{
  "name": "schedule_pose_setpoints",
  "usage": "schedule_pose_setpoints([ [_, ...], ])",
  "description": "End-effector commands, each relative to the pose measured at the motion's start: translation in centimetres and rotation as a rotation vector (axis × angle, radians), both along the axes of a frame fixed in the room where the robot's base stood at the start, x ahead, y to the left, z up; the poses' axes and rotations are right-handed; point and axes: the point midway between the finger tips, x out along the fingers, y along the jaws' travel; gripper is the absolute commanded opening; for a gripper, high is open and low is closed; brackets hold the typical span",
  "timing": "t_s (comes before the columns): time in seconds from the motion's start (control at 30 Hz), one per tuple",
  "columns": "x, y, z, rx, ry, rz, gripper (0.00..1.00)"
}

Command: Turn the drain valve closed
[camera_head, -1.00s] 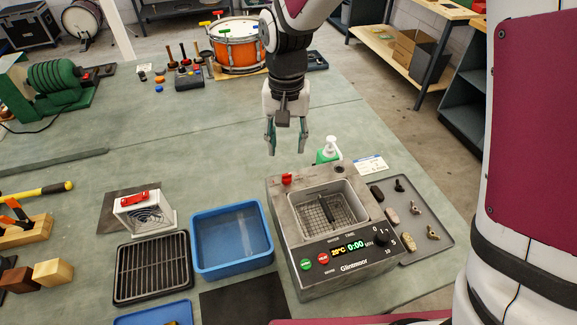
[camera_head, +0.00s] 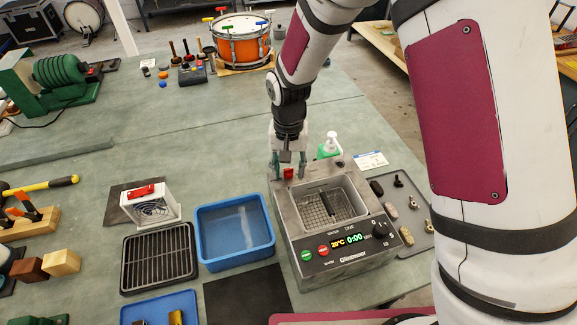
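The drain valve shows as a small red handle (camera_head: 288,173) on the back left corner of the grey ultrasonic cleaner (camera_head: 345,262). My gripper (camera_head: 288,172) points down at that corner, with one finger on each side of the red handle. The fingers are apart, and I cannot tell whether either touches the handle. The cleaner's basin holds a wire basket (camera_head: 322,208) with a dark handle. Its display is lit and reads 0:00.
A blue tub (camera_head: 234,262) stands just left of the cleaner, with a black rack (camera_head: 158,258) beyond it. A green and white bottle (camera_head: 330,146) stands behind the cleaner, close to my gripper. A grey tray (camera_head: 408,232) with small parts lies at its right.

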Motion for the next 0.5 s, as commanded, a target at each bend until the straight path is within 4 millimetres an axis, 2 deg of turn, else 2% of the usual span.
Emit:
schedule_pose_setpoints([
  [0.03,0.0,0.0,0.02,0.0,0.0,0.0,0.32],
  [0.17,0.0,0.01,0.03,0.0,0.0,0.0,0.03],
  [0.2,0.0,0.01,0.03,0.0,0.0,0.0,0.0],
  [0.5,0.01,0.04,0.04,0.001,0.0,0.019,0.0],
])
